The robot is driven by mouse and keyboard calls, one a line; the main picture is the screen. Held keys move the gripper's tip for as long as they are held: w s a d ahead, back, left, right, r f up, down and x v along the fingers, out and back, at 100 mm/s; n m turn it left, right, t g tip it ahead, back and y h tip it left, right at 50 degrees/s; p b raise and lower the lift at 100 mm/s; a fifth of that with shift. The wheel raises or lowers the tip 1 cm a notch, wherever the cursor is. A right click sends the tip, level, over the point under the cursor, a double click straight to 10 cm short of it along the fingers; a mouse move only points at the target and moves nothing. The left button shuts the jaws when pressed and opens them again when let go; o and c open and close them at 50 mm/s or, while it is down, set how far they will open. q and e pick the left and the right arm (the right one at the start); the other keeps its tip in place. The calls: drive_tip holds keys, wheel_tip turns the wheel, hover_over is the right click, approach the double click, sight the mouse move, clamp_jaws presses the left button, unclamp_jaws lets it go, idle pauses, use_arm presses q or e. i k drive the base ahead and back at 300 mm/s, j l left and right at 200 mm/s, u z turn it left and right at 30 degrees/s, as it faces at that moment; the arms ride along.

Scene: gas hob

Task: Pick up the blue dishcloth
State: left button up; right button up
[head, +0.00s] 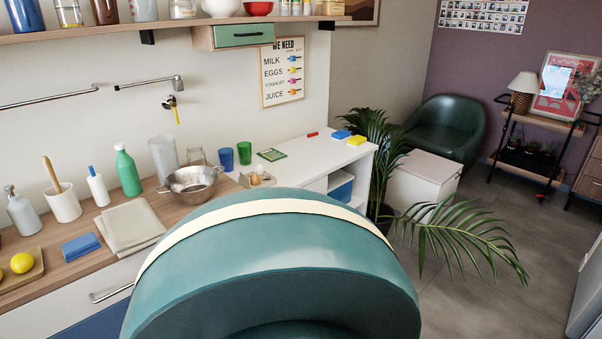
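The blue dishcloth (80,246) lies folded on the wooden counter top at the left of the head view. It lies between the yellow lemon's board and a larger folded beige cloth (130,228). It appears flat and uncovered. Neither of my grippers shows in the head view, and nothing is seen touching the dishcloth.
A wooden board (35,268) with lemons is left of the dishcloth. A metal colander (191,184) is farther right. A large teal rounded form (270,250) hides the lower middle.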

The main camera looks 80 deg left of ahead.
sight(82, 246)
drive_tip(key=u, duration=3.55)
drive_tip(key=i+l+u, duration=0.15)
drive_tip(key=i+l, duration=0.1)
drive_tip(key=l, duration=0.1)
